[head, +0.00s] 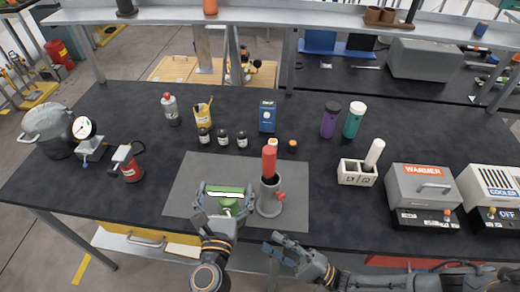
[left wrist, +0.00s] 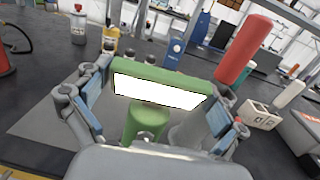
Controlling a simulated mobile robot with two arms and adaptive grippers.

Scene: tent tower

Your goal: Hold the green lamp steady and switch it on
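The green lamp (head: 229,206) stands upright on the grey mat at the front of the bench. In the left wrist view, its wide green head (left wrist: 160,75) has a bright white panel facing me, above a round green body (left wrist: 146,122). My left gripper (head: 225,190) is open, with one finger on each side of the lamp. In the left wrist view there is a gap between the fingers and the green body. No switch can be made out. My right gripper (head: 277,243) is low at the bench's front edge, right of the lamp, and appears empty; its finger opening is unclear.
A grey holder (head: 270,198) with a red cylinder (head: 269,160) stands close right of the lamp. Several small dark bottles (head: 222,137) and a blue device (head: 267,116) are behind. A white box (head: 356,174) and warmer (head: 424,187) stand right. The mat's left part (head: 182,190) is clear.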

